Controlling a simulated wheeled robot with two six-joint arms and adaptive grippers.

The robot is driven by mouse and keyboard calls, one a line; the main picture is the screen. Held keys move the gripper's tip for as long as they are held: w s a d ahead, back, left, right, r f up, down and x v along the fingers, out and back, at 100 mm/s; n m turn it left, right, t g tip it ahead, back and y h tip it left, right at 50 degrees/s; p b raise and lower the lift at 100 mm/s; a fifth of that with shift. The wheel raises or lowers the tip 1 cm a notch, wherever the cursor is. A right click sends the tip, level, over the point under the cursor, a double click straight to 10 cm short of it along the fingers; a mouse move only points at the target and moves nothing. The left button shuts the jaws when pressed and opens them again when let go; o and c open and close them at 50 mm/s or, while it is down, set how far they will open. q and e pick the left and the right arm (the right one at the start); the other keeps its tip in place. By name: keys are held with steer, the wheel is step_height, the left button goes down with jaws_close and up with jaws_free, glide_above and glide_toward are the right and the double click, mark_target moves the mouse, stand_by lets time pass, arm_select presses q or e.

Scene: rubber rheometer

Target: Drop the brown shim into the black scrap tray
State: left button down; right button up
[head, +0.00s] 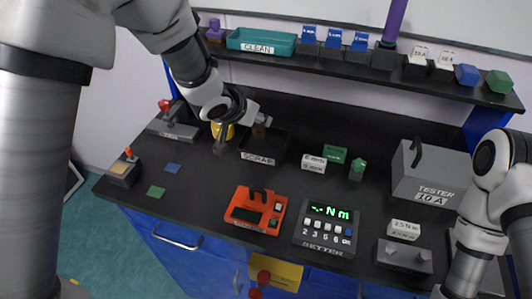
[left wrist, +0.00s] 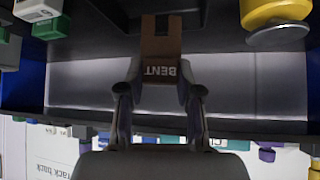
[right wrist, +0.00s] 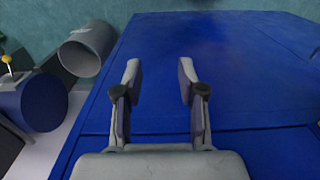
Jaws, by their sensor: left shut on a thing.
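The brown shim (left wrist: 161,42), marked BENT, is between the fingertips of my left gripper (left wrist: 158,80), which is shut on it. In the head view the shim (head: 262,123) shows above the back left part of the black scrap tray (head: 258,159), with the SCRAP label on the tray's front. The shim looks held above the tray, but the exact gap cannot be told. My left gripper (head: 246,108) comes in from the left. My right gripper (right wrist: 158,78) is open and empty in the right wrist view, over a blue surface.
A yellow-topped item (head: 229,131) stands just left of the tray, close to my left gripper. Green blocks (head: 334,153) and a white block (head: 313,163) are to the right. An orange device (head: 258,210) and a display unit (head: 327,228) are in front. A shelf (head: 340,68) runs above.

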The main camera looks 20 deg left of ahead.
arm_select(q)
steer(key=shift+w+d+f, duration=0.1)
steer(key=shift+w+f, duration=0.15)
steer(key=shift+f, duration=0.15)
steer(key=shift+s+a+r, duration=0.2)
steer(key=shift+s+r, duration=0.1)
steer(key=c, duration=0.7)
jaws_free()
steer(key=shift+s+a+r, duration=0.1)
steer(key=shift+s, duration=0.1)
steer(key=shift+w+f, duration=0.2)
steer(key=shift+w, duration=0.1)
steer(key=v, duration=1.2)
arm_select(e)
steer(key=shift+s+f, duration=0.1)
steer(key=shift+f, duration=0.05)
